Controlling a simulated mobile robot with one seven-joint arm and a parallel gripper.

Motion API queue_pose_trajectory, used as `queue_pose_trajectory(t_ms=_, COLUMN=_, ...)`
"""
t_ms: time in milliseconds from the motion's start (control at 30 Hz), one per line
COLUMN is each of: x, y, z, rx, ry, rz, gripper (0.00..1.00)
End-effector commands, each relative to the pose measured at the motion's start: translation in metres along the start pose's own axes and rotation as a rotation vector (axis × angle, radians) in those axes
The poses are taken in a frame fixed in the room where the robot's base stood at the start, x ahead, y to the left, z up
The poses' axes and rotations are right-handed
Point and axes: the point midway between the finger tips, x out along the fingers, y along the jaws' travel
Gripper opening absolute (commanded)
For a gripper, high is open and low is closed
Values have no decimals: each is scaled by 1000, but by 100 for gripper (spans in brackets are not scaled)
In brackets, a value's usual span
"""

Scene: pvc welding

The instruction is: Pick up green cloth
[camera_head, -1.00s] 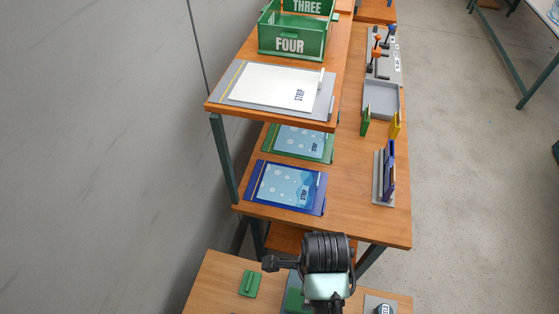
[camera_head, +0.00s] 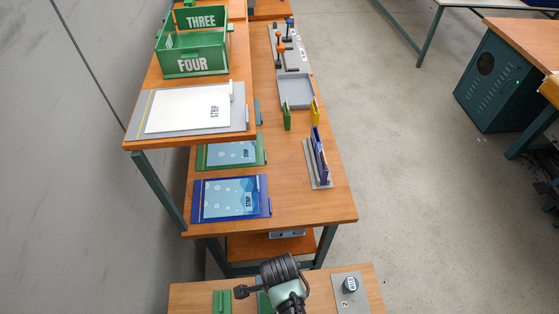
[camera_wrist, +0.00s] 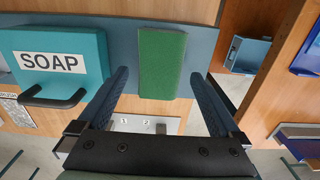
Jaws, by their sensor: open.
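The green cloth (camera_wrist: 162,64) is a flat green rectangle on a blue-grey strip (camera_wrist: 206,35) in the wrist view. My gripper (camera_wrist: 160,76) is open and empty, with one dark blue finger on each side of the cloth in the picture. The cloth's near part shows between the fingertips; I cannot tell how far above it they are.
A teal SOAP box (camera_wrist: 55,65) with a black handle stands left of the fingers. A plate marked 1 and 2 (camera_wrist: 140,124) lies below the cloth in the picture. The front table (camera_head: 195,292) also bears a green piece (camera_head: 221,301) and a grey plate (camera_head: 349,292).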

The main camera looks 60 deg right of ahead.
Motion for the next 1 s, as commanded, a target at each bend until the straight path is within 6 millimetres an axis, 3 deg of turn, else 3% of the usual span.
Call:
queue_pose_trajectory(t_ms=200, x=22, y=0, z=-1, rx=0, ry=0, rz=1, gripper=100)
queue_pose_trajectory(t_ms=533, x=26, y=-1, z=-1, rx=0, ry=0, rz=-1, gripper=98)
queue_pose_trajectory(t_ms=1000, x=26, y=0, z=-1, rx=0, ry=0, rz=-1, gripper=17)
